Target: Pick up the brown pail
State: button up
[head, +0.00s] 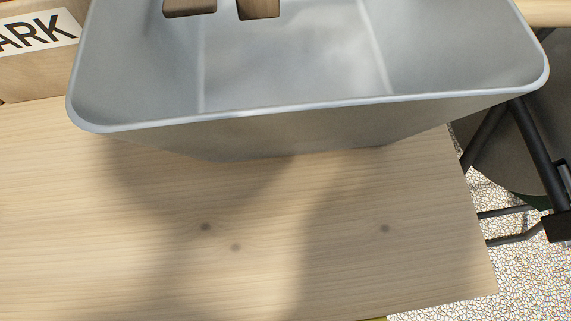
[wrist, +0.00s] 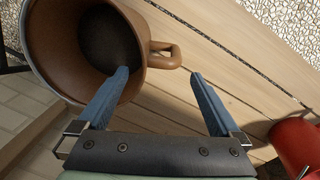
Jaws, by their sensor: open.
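The brown pail (wrist: 144,88) is at the upper left of the wrist view, its round mouth facing the camera and its inside dark. Its looped side handle (wrist: 175,52) sticks out to the right. My gripper (wrist: 160,75) has its two blue fingers apart with nothing between them. The left fingertip overlaps the pail's mouth in the picture, and the right fingertip is to the right of the pail. The handle appears just beyond the gap between the fingertips. I cannot tell whether a finger touches the pail. The head view shows neither the pail nor my gripper.
A large grey tub (head: 290,128) stands on a wooden table (head: 120,240) in the head view, with two brown blocks (head: 258,8) at its top. A lettered box (head: 40,75) is at left. A red object (wrist: 297,143) is at lower right in the wrist view.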

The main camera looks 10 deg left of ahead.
jog(key=shift+w+d+f+b, duration=0.1)
jog(key=shift+d+f+b, duration=0.1)
jog(key=shift+f+b, duration=1.05)
jog(key=shift+d+f+b, duration=0.2)
jog(key=shift+f+b, duration=0.5)
jog(key=shift+f, duration=0.95)
jog(key=shift+r, duration=0.1)
grip_shut()
jog(key=shift+w+r, duration=0.1)
jog(key=shift+w, duration=0.05)
